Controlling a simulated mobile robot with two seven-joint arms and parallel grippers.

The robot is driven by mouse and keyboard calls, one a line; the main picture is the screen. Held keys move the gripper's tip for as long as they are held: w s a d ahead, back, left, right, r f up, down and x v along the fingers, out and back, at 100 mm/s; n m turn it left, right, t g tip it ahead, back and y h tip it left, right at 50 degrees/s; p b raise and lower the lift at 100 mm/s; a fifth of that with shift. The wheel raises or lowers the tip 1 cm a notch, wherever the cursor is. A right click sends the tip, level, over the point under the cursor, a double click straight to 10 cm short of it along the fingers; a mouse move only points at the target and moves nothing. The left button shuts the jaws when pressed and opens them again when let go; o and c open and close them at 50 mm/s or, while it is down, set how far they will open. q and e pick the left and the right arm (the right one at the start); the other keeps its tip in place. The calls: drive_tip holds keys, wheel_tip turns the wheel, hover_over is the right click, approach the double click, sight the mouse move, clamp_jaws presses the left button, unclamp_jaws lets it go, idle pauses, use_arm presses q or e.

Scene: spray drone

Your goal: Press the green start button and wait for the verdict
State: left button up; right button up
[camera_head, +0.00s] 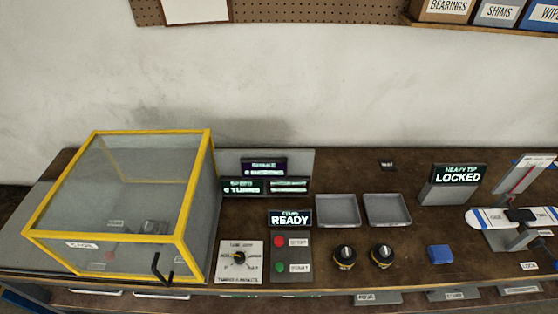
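The green start button (280,266) sits on a small grey panel near the bench's front edge, beside a white label. A red button (279,241) is above it on the same panel. A dark display (290,219) just behind the panel reads READY. Other lit displays (264,166) stand further back, their text too small to read surely. Neither of my grippers shows in the head view. Nothing covers the green button.
A yellow-framed clear enclosure (125,195) with a black handle stands at left. A dial panel (239,259), two grey trays (338,210), two black-and-yellow knobbed items (345,256) and a blue block (439,254) are on the bench. A LOCKED sign (458,177) stands at right.

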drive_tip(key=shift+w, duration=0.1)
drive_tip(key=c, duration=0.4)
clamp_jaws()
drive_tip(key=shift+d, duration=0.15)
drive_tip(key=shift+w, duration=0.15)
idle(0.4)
